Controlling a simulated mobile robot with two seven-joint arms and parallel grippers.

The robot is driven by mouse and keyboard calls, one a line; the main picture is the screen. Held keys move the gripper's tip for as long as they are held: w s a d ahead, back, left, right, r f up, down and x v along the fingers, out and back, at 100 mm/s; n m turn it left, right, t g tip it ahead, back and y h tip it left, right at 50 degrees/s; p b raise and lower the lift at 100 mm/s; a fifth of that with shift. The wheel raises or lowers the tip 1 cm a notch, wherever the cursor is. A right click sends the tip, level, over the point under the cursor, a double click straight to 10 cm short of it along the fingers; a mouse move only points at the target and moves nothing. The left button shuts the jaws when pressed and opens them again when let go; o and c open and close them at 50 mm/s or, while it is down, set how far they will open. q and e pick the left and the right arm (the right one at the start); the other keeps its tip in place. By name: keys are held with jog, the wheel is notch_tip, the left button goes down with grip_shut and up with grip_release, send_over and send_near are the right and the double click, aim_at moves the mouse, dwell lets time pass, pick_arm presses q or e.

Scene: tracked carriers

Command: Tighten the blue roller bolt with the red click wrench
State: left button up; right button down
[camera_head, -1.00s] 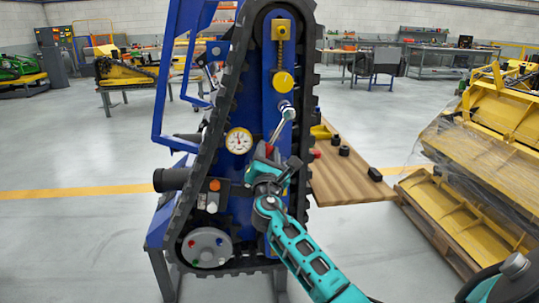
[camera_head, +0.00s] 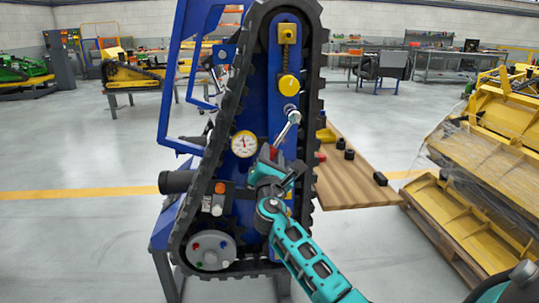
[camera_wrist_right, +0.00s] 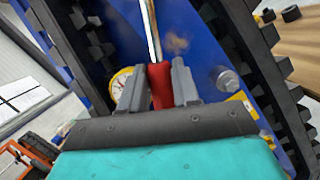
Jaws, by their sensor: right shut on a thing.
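The red click wrench has a red handle (camera_wrist_right: 160,84) and a shiny metal shaft (camera_head: 286,131). My right gripper (camera_head: 271,163) is shut on the red handle. The wrench leans up and to the right, its head (camera_head: 295,117) close to a round bolt (camera_head: 289,107) on the blue side plate (camera_head: 270,98). I cannot tell whether the head is seated on it, nor make out a clear blue mark. In the right wrist view the fingers (camera_wrist_right: 158,88) flank the handle, and the wrench head is out of frame. My left gripper is not in view.
The black track (camera_head: 228,119) surrounds the plate. A dial gauge (camera_head: 244,144) and a yellow knob (camera_head: 289,84) are close by. Another bolt shows in the wrist view (camera_wrist_right: 228,80). A wooden board (camera_head: 350,182) with small black parts stands behind at the right.

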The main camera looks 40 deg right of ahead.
jog(key=shift+s+d+f+n+t+y+p, duration=0.15)
jog(key=shift+s+d+f+n+t+p, duration=0.15)
jog(key=shift+d+n, duration=0.5)
jog(key=shift+s+d+f+n+t+y+p, duration=0.15)
jog(key=shift+s+d+n, duration=0.25)
jog(key=shift+n, duration=0.7)
jog(key=s+d+n+y+p, duration=0.1)
jog(key=d+n, duration=0.1)
jog(key=n, duration=0.1)
jog(key=s+d+n+t+y+p, duration=0.1)
jog(key=d+n, duration=0.1)
jog(key=n, duration=0.1)
jog(key=s+d+n+t+y+p, duration=0.1)
jog(key=d+n, duration=0.1)
jog(key=n, duration=0.2)
jog(key=shift+s+d+r+y, duration=0.15)
jog(key=shift+s+d+y, duration=0.1)
jog(key=shift+s+y, duration=0.1)
jog(key=shift+a, duration=0.1)
jog(key=shift+w+a+f+m, duration=0.2)
jog(key=shift+w+a+m, duration=0.15)
jog(key=shift+m, duration=0.35)
jog(key=shift+w+a+f+m+g+h+b, duration=0.1)
jog(key=shift+w+a+m+g+h+b, duration=0.15)
jog(key=shift+a+m+h+b, duration=0.35)
